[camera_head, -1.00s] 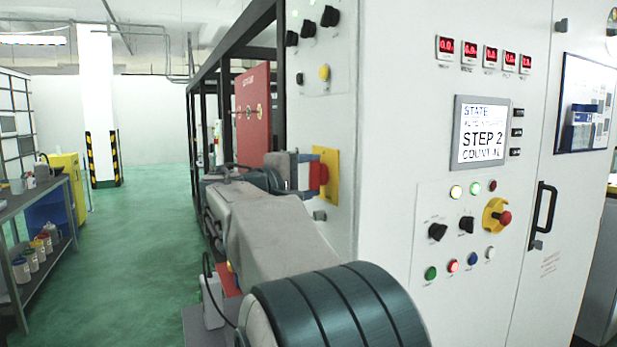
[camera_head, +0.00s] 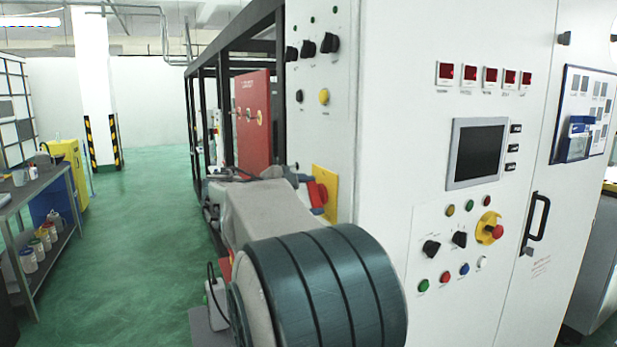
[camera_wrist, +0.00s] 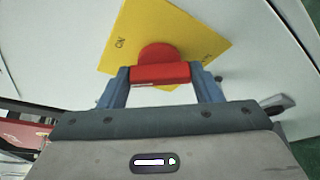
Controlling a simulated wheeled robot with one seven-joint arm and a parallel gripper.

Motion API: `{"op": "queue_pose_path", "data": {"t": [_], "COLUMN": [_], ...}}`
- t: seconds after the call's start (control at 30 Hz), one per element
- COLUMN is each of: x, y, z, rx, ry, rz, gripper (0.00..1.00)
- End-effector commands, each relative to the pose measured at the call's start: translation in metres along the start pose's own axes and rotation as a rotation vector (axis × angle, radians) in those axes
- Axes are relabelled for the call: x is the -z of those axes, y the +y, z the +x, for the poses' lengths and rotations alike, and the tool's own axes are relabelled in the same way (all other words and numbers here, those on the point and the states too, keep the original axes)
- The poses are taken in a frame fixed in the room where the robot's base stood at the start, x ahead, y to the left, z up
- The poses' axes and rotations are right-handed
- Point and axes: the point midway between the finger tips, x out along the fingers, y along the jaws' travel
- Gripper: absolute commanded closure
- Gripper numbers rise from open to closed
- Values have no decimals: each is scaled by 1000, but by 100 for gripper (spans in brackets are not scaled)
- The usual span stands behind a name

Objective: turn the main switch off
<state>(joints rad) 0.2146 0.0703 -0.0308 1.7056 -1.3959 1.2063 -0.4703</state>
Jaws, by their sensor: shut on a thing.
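The main switch is a red rotary handle (camera_head: 317,194) on a yellow plate (camera_head: 327,180), on the narrow side face of the white cabinet. In the wrist view the red handle (camera_wrist: 160,73) lies between the two blue fingers of my gripper (camera_wrist: 163,82), which is shut on it. The yellow plate (camera_wrist: 190,30) appears turned in that view, with small lettering partly readable. In the head view my arm hides part of my gripper (camera_head: 308,190) and the lower left of the switch. The cabinet screen (camera_head: 478,153) is dark, and the red digital displays (camera_head: 490,77) show no digits.
The cabinet front carries knobs, coloured buttons and a red emergency stop (camera_head: 497,231) on a yellow base. A black door handle (camera_head: 537,218) sticks out to the right. A red panel (camera_head: 253,118) stands in a black frame behind. Green floor lies open at left, beside a grey shelf (camera_head: 35,190).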

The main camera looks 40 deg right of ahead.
Motion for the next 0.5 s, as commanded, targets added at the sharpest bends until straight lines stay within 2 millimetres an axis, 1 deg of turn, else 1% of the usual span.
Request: {"op": "queue_pose_path", "data": {"t": [0.03,0.3,0.5], "x": [-4,-3,-1], "y": [7,6,5], "z": [-2,-2,-1], "rx": [18,98,135], "ry": [1,0,1], "rz": [-42,-233,-326], "gripper": [65,65,65]}}
